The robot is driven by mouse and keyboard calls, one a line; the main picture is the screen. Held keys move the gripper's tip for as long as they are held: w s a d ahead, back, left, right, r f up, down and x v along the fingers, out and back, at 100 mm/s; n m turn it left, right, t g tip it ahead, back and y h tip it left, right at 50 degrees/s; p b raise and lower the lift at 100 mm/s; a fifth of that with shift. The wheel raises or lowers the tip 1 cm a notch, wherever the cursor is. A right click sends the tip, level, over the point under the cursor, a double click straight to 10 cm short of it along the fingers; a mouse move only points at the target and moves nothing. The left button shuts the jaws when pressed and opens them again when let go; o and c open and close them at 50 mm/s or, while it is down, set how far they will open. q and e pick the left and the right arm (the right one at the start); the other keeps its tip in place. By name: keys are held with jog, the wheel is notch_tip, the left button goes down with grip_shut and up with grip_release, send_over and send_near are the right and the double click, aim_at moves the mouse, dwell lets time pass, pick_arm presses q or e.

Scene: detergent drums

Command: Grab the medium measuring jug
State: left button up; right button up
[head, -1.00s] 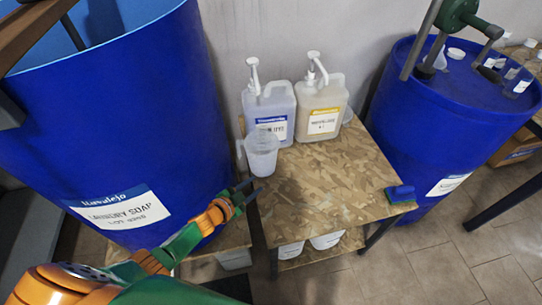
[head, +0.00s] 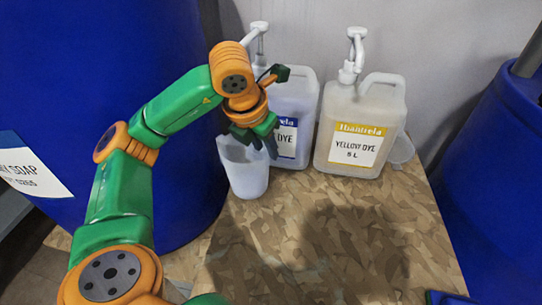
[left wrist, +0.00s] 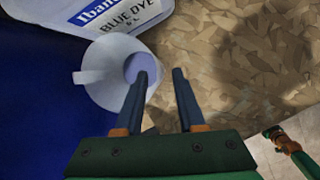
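A translucent measuring jug (head: 246,172) stands upright near the left back edge of the wooden table (head: 330,235), in front of the blue dye bottle. It also shows in the left wrist view (left wrist: 101,67), seen from above with its handle toward the left. My left gripper (head: 257,147) is over the jug's right side. In the left wrist view my left gripper (left wrist: 163,72) has its fingers apart, one overlapping the mouth and one to the right of the jug. Whether a finger dips inside is unclear. Another clear vessel (head: 402,150) is partly hidden behind the yellow dye bottle.
The blue dye bottle (head: 287,145) and yellow dye bottle (head: 360,125), both with pumps, stand along the wall. Big blue drums flank the table at left (head: 80,90) and right (head: 490,180). The table's front and right are mostly clear.

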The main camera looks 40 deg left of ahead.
aim_at(262, 161)
pick_arm(q)
jog(key=f, duration=0.1)
jog(key=a+f, duration=0.1)
jog(key=f, duration=0.3)
jog(key=shift+w+a+f+b, duration=0.15)
jog(key=shift+w+a+b, duration=0.1)
jog(key=shift+w+b, duration=0.15)
jog(key=shift+w+f, duration=0.2)
jog(key=shift+f, duration=0.1)
grip_shut()
dwell(0.6)
